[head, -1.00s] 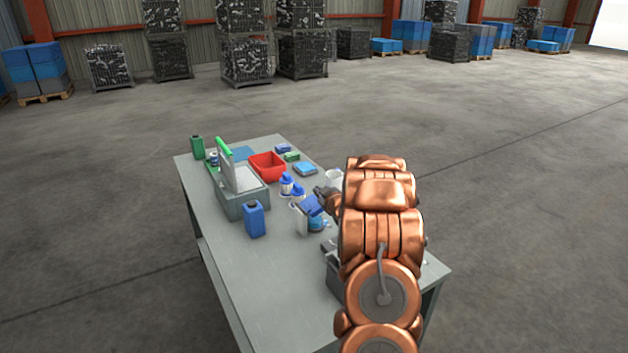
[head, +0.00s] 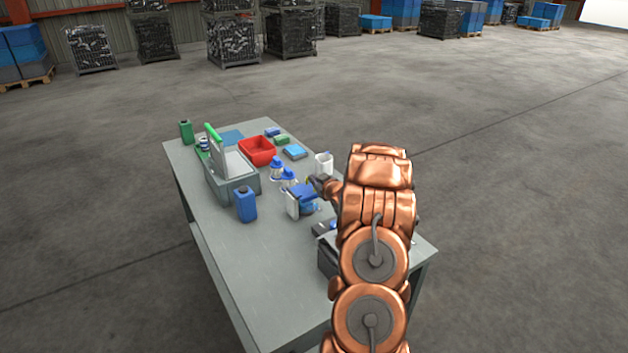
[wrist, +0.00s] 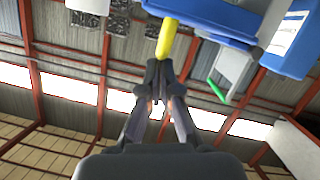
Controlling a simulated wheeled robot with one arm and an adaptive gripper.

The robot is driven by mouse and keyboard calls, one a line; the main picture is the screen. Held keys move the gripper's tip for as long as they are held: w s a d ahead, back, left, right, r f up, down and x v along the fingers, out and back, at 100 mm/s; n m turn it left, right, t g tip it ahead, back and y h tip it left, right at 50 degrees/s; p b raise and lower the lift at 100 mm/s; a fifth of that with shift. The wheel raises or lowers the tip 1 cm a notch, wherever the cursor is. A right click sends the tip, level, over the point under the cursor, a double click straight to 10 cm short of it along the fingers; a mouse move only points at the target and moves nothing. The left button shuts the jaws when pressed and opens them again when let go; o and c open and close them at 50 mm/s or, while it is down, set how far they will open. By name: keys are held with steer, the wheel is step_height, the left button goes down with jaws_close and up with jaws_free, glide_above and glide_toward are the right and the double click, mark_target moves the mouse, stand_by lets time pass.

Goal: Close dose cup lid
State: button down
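A blue lid-like flap (head: 304,193) stands out at an angle among the blue and white parts near the table's right side. I take it for the dose cup lid. A white panel (head: 292,206) is beside it and a round blue part (head: 311,209) is below it. My gripper (head: 316,182) is right next to the flap, partly hidden by my arm. In the wrist view, my gripper's fingers (wrist: 158,70) are drawn together at the end of a yellow bar (wrist: 166,38) under a blue body (wrist: 205,20). I cannot tell whether they pinch the bar.
Two blue-capped bottles (head: 283,174) stand just left of the flap, with a white mug (head: 323,163) behind. A blue jug (head: 245,204), a grey box (head: 216,186) with a raised lid and a red bin (head: 258,150) are farther left. The table's front left (head: 250,270) is clear.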

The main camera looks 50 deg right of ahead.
mark_target(314, 192)
step_height(314, 192, up, 10)
stand_by(0.8)
steer(key=s+a+r+m+g, duration=0.15)
steer(key=s+a+g, duration=0.35)
steer(key=a, duration=0.8)
steer(key=s+a+r+m+g, duration=0.1)
steer(key=s+a+r+g, duration=0.15)
steer(key=s+a, duration=0.75)
steer(key=s+a+f+n+g+y, duration=0.1)
steer(key=s+a+g+y, duration=0.3)
steer(key=s+a, duration=2.3)
steer(key=a+n+g, duration=0.1)
steer(key=g, duration=0.3)
steer(key=shift+s+f+y, duration=0.2)
steer(key=shift+s+y, duration=0.1)
steer(key=shift+s, duration=0.05)
